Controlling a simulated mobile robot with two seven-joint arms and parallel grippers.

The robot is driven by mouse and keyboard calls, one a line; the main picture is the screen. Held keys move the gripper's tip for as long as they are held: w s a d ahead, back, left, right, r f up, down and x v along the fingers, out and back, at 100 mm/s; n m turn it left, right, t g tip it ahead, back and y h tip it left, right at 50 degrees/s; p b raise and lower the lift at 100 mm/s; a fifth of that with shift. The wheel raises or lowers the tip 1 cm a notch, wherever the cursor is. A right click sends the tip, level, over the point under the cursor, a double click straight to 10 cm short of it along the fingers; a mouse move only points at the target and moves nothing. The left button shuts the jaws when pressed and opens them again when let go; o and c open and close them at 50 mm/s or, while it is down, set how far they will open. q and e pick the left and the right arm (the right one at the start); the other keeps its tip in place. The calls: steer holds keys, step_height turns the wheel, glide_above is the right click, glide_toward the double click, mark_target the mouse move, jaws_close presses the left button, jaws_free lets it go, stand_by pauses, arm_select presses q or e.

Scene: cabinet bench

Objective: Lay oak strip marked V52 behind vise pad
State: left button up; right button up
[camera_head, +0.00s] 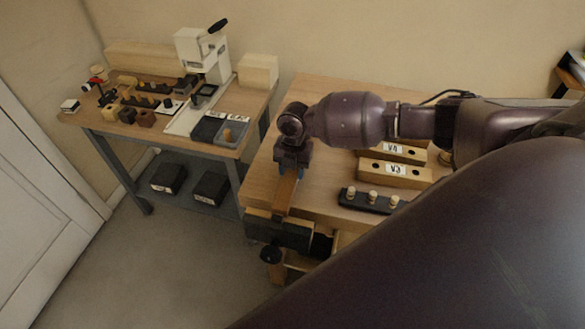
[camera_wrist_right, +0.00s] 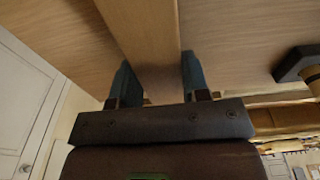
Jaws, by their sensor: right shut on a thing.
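My right gripper (camera_head: 290,172) is shut on a brown oak strip (camera_head: 285,196), over the left part of the bench. The strip runs from the jaws towards the dark vise (camera_head: 281,232) on the bench's front edge. Its near end meets the back of the vise pad in this view; I cannot tell whether they touch. In the right wrist view the strip (camera_wrist_right: 146,30) passes between the two blue-grey fingers (camera_wrist_right: 158,76), close to the wood bench top. No marking shows on the strip. My left gripper is out of view.
Two labelled wooden blocks (camera_head: 395,172) and a dark rack with several pegs (camera_head: 371,201) lie right on the bench (camera_head: 318,183). My right arm covers much of the right side. A side table with a white press (camera_head: 204,56) stands left, across a floor gap.

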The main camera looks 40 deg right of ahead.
steer(key=o, duration=1.1)
steer(key=shift+c, duration=0.2)
steer(key=shift+o, duration=0.4)
steer(key=shift+o, duration=0.8)
steer(key=shift+w+d+r+p, duration=0.1)
steer(key=shift+r+p, duration=1.35)
steer(key=shift+r, duration=0.2)
steer(key=shift+d+r+p, duration=0.1)
steer(key=shift+r+p, duration=0.75)
steer(key=shift+p, duration=0.05)
steer(key=shift+w+r, duration=0.1)
steer(key=shift+r, duration=0.9)
